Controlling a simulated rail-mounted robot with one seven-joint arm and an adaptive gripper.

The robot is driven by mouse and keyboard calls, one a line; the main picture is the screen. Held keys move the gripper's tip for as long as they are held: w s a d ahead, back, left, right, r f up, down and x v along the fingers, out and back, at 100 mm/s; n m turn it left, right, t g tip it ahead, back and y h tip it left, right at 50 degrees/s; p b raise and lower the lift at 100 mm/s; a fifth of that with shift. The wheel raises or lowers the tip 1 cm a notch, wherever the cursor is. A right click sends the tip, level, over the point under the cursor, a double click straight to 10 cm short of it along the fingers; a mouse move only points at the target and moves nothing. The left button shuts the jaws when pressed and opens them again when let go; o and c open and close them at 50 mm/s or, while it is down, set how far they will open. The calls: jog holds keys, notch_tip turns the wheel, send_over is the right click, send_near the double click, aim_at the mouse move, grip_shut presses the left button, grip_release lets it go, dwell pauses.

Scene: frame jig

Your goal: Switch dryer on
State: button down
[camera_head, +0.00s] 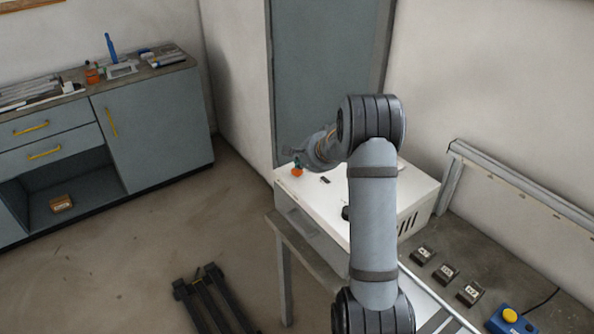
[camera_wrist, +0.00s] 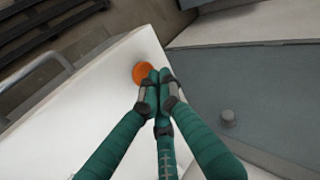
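The dryer appears to be the white box (camera_head: 318,202) on the bench; its white top also shows in the wrist view (camera_wrist: 85,112). An orange round knob or button (camera_head: 297,173) sits near its far left corner, and in the wrist view it (camera_wrist: 142,74) lies at the fingertips. My gripper (camera_head: 297,163) is over that corner. In the wrist view its teal fingers (camera_wrist: 158,80) are drawn together with nothing seen between them. The tips overlap the right edge of the orange knob; I cannot tell whether they touch it.
A grey door (camera_head: 325,70) stands close behind the box. Several small labelled blocks (camera_head: 446,273) and a blue box with a yellow button (camera_head: 511,318) are on the bench at right. A cabinet (camera_head: 155,128) stands at left. A dark frame (camera_head: 210,302) lies on the floor.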

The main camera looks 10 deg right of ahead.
aim_at(301, 171)
jog(key=shift+f+b, duration=0.4)
jog(key=shift+b, duration=0.1)
jog(key=shift+f, duration=0.1)
dwell(0.5)
jog(key=shift+r, duration=0.65)
notch_tip(301, 171, up, 6)
jog(key=p, duration=0.5)
